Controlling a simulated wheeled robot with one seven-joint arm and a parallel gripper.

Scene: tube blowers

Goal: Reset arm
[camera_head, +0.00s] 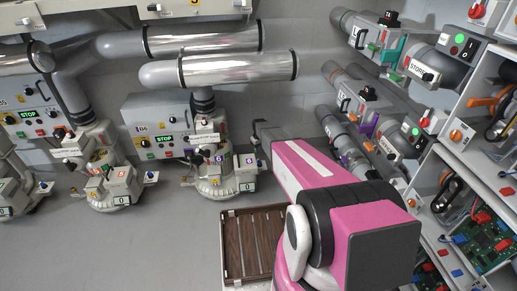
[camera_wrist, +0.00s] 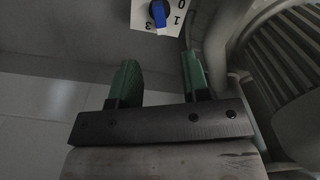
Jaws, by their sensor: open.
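A grey ribbed housing (camera_wrist: 285,60) is close by on the right of the fingers.
Blower machines with control boxes (camera_head: 158,122) stand along the wall on the left. A slatted brown tray (camera_head: 250,240) lies below my arm. Wall-mounted tube units (camera_head: 345,135) and a shelf with circuit boards (camera_head: 490,242) crowd the right. Grey floor (camera_head: 150,240) is clear at lower left.

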